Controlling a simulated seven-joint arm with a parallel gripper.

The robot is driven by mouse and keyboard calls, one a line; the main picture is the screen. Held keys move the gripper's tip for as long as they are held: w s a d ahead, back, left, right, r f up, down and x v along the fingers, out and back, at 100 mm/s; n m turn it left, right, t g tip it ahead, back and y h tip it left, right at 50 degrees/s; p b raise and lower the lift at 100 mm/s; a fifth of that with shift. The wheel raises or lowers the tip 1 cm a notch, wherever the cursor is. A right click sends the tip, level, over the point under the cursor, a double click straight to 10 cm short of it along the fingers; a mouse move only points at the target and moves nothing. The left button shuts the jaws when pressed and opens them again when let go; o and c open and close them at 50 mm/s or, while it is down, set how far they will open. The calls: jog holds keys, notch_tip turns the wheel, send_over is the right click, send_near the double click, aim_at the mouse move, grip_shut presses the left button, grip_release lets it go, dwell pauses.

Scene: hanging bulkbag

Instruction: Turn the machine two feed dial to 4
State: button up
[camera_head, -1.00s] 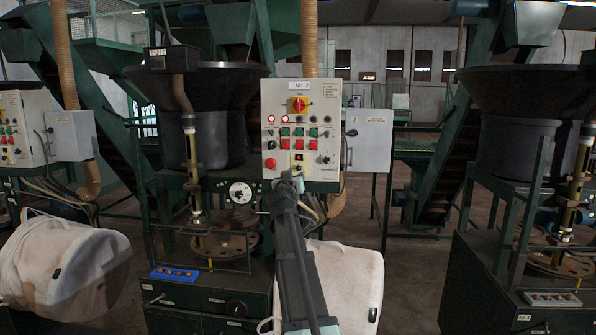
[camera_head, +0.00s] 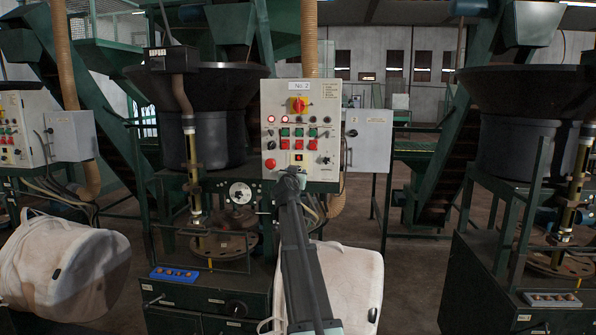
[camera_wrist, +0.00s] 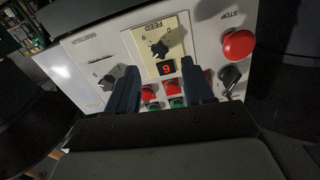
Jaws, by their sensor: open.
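The number two control panel (camera_head: 318,120) stands in the middle of the head view, with several red and green buttons and a small red display (camera_head: 299,157). The feed dial (camera_wrist: 160,44) shows in the wrist view as a dark star-shaped knob on a cream plate. The lit display (camera_wrist: 166,69) beside it shows one digit, a 6 or a 9; I cannot tell which. My gripper (camera_wrist: 156,66) is open and empty, its two dark fingers pointing at the panel near the dial, apart from it. In the head view my gripper (camera_head: 290,178) hides the dial.
A red stop button (camera_wrist: 238,45) and a dark selector knob (camera_wrist: 229,78) lie right of the dial in the wrist view; another dark knob (camera_wrist: 114,77) lies left. A white bag (camera_head: 345,285) hangs below the panel. A grey box (camera_head: 368,140) adjoins the panel.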

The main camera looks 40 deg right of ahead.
jog(key=x, duration=0.6)
jog(key=shift+w+d, duration=0.2)
grip_shut()
